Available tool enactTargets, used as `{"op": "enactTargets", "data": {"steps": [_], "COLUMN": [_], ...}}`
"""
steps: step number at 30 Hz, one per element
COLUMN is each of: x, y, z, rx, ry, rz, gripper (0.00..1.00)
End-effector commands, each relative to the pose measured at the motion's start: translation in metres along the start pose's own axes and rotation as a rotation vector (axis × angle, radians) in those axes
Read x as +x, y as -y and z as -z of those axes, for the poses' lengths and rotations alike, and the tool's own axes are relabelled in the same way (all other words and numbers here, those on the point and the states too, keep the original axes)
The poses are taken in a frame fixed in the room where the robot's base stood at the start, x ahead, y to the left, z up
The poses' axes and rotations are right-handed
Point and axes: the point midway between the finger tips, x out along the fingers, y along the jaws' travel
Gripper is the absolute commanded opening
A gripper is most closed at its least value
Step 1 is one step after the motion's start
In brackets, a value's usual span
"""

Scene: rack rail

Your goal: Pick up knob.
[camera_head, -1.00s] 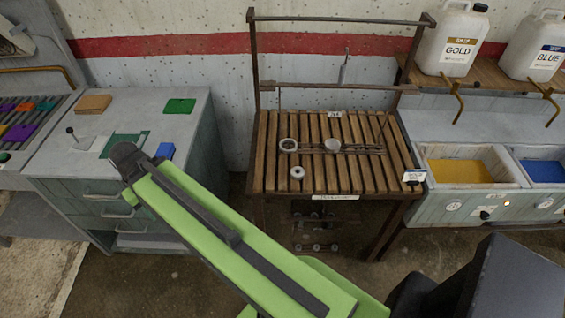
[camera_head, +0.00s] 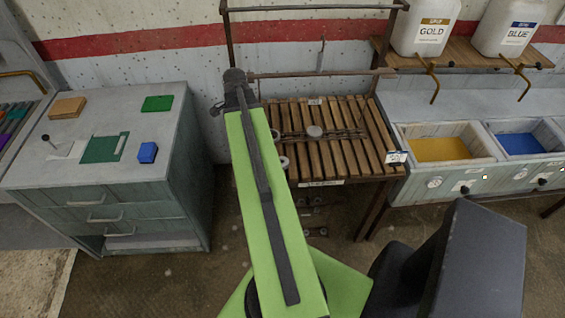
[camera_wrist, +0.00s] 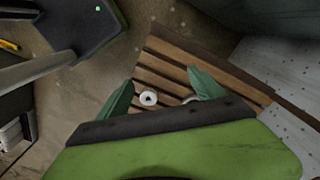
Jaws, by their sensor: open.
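A pale round knob-like piece (camera_head: 314,131) sits on a rail on the slatted wooden rack (camera_head: 350,165) in the head view. A smaller white round piece (camera_head: 284,162) lies near the rack's front left, partly behind my arm. I cannot tell which is the knob. In the wrist view, a white ring with a dark centre (camera_wrist: 148,98) lies on the slats, seen between my fingers. Another pale piece (camera_wrist: 189,99) is mostly hidden by the right finger and gripper body. My gripper (camera_wrist: 161,76) is open and empty, apart from the rack.
A grey-green cabinet (camera_head: 110,205) stands left of the rack, with coloured blocks on top. Right of it are bins with yellow (camera_head: 440,149) and blue (camera_head: 520,143) contents under white jugs. A metal frame (camera_head: 310,76) rises behind the slats.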

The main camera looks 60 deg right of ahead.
Motion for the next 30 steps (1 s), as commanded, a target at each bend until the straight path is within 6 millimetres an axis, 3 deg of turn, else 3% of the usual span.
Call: {"op": "enactTargets", "data": {"steps": [1, 3, 6, 8, 13, 17, 30], "x": [-0.004, -0.005, -0.006, -0.007, -0.005, 0.007, 0.096], "y": [-0.016, -0.038, -0.061, -0.07, -0.075, -0.075, -0.074], "z": [0.039, 0.077, 0.113, 0.123, 0.13, 0.129, 0.129], "rx": [0.153, 0.34, 0.519, 0.579, 0.619, 0.617, 0.614], "ry": [0.0, 0.001, 0.001, 0.001, 0.0, 0.0, 0.0], "rz": [0.0, 0.0, 0.0, 0.0, 0.0, 0.0, 0.0], "gripper": [0.77, 0.77, 0.77, 0.77, 0.77, 0.77, 0.77]}}
